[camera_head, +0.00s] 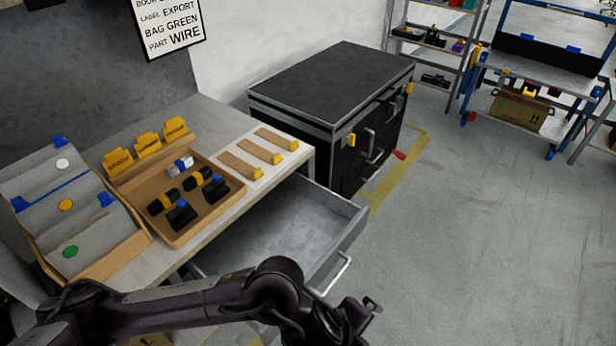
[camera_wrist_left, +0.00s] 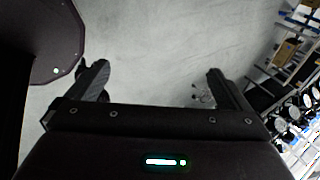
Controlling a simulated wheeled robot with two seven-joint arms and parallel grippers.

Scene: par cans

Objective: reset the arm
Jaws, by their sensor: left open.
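My left arm comes in from the lower left in the head view and reaches across in front of the desk. Its gripper (camera_head: 369,308) is at the arm's right end, in front of the open drawer's handle and apart from it. In the left wrist view my left gripper (camera_wrist_left: 155,85) has its two fingers wide apart with nothing between them, only grey floor beyond. My right gripper is in neither view.
A desk (camera_head: 225,137) bears a parts tray (camera_head: 172,238), yellow-labelled holders and a sloped bin (camera_head: 65,205). Its grey drawer (camera_head: 285,235) stands open and looks empty. A black cabinet (camera_head: 330,85) stands behind. Floor (camera_head: 480,230) at the right is clear.

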